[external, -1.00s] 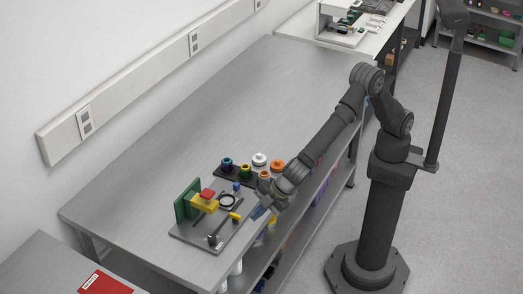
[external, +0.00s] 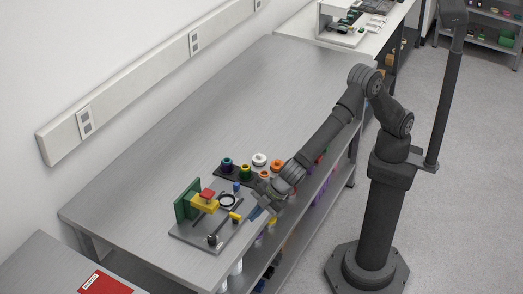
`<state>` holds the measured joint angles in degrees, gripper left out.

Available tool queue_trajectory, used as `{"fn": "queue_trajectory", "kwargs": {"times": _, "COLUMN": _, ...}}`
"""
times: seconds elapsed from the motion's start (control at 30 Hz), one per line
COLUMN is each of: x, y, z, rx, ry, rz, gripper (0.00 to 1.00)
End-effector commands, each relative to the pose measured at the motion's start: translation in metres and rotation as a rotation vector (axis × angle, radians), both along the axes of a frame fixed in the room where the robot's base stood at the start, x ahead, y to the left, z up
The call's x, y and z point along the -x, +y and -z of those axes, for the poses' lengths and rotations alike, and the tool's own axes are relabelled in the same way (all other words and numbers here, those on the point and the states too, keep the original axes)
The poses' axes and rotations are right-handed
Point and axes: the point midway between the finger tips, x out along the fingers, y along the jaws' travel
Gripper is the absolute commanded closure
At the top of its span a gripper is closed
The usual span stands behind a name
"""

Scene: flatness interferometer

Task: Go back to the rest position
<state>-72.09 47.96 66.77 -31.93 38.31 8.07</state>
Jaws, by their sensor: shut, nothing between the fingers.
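My gripper (external: 254,213) is shut and empty. It hangs near the front edge of the metal table, just right of the interferometer plate (external: 185,236). On that grey plate stand a green upright block (external: 186,200), a yellow part (external: 203,204) with a red piece (external: 208,194) on top, and a dark ring (external: 228,200). A yellow-ended rod (external: 235,216) and a small dark post (external: 213,240) are also on the plate. My gripper looks close to the plate's right side; I cannot tell its height above the table.
A dark rack (external: 222,173) with several coloured ring-shaped parts lies just behind my gripper, partly hidden by my arm. The table (external: 240,100) is bare towards the back. A shelf with coloured items sits below. A red booklet (external: 103,283) lies on the side table at lower left.

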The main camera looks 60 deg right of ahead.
Motion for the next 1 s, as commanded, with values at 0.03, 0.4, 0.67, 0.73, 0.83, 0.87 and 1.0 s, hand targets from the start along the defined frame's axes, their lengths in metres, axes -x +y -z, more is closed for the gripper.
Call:
{"fn": "queue_trajectory", "kwargs": {"times": 0.03, "x": -0.004, "y": -0.002, "z": 0.001, "rx": 0.015, "ry": 0.003, "rz": -0.009, "gripper": 1.0}}
{"fn": "queue_trajectory", "kwargs": {"times": 0.4, "x": -0.02, "y": -0.015, "z": 0.011, "rx": 0.136, "ry": 0.036, "rz": -0.131, "gripper": 1.0}}
{"fn": "queue_trajectory", "kwargs": {"times": 0.67, "x": -0.029, "y": -0.022, "z": 0.017, "rx": 0.197, "ry": 0.063, "rz": -0.222, "gripper": 1.0}}
{"fn": "queue_trajectory", "kwargs": {"times": 0.73, "x": -0.03, "y": -0.023, "z": 0.018, "rx": 0.208, "ry": 0.069, "rz": -0.242, "gripper": 1.0}}
{"fn": "queue_trajectory", "kwargs": {"times": 0.83, "x": -0.032, "y": -0.024, "z": 0.019, "rx": 0.219, "ry": 0.075, "rz": -0.262, "gripper": 1.0}}
{"fn": "queue_trajectory", "kwargs": {"times": 0.87, "x": -0.032, "y": -0.025, "z": 0.019, "rx": 0.221, "ry": 0.077, "rz": -0.265, "gripper": 1.0}}
{"fn": "queue_trajectory", "kwargs": {"times": 1.0, "x": -0.033, "y": -0.026, "z": 0.02, "rx": 0.227, "ry": 0.08, "rz": -0.277, "gripper": 1.0}}
